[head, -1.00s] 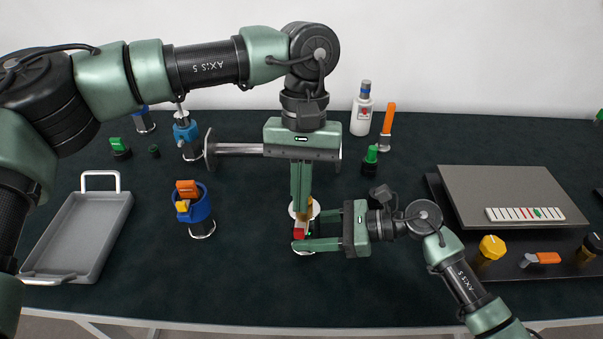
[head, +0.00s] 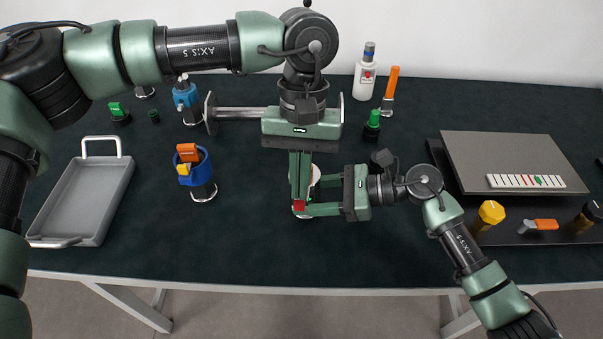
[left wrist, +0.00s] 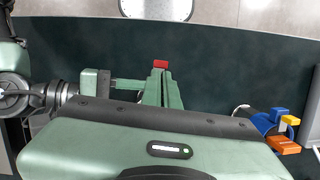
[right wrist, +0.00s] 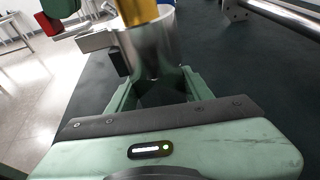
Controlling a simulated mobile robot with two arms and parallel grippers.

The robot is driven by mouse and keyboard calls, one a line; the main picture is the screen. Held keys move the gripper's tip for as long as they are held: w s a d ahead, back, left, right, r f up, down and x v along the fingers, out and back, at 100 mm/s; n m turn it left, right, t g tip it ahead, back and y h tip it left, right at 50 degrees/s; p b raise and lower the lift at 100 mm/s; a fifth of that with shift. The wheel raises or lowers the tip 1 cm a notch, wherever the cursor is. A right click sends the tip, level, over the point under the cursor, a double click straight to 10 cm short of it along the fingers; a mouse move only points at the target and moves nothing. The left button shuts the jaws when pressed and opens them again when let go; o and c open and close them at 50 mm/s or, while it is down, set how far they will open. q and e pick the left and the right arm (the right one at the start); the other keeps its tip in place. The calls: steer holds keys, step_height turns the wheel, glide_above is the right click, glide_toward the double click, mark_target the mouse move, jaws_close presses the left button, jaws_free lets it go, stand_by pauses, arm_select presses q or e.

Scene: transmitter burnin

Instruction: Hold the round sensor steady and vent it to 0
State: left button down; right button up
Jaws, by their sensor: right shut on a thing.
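The round sensor is a pale metal cylinder (right wrist: 150,50) with a gold part (right wrist: 135,10) on top in the right wrist view. My right gripper (head: 306,195) comes in from the right, shut around the cylinder. In the head view only slivers of the sensor (head: 316,178) show behind my left gripper. A small red part (head: 299,206) sticks out low on its near side; it also shows in the left wrist view (left wrist: 160,64). My left gripper (head: 300,196) points down with its fingers close together at the red part. Whether they grip it is unclear. No readout is legible.
A blue holder (head: 202,172) with orange and yellow parts stands to the left, and a grey tray (head: 70,205) lies beyond it. A white bottle (head: 363,84) stands behind. A grey panel (head: 505,160) with a striped scale (head: 526,181) is at the right. The front table strip is clear.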

arm_select(q)
steer(key=shift+s+r, duration=0.1)
steer(key=shift+s, duration=0.1)
arm_select(e)
steer(key=shift+w+d+f, duration=0.1)
steer(key=shift+w+d, duration=0.1)
steer(key=shift+w, duration=0.1)
arm_select(q)
steer(key=shift+r, duration=0.25)
arm_select(e)
steer(key=shift+s+a, duration=0.1)
steer(key=shift+a, duration=0.05)
arm_select(q)
steer(key=v, duration=0.9)
steer(key=shift+w+r, duration=0.2)
steer(key=shift+w, duration=0.05)
arm_select(e)
steer(key=o, duration=1.4)
steer(key=shift+o, duration=0.2)
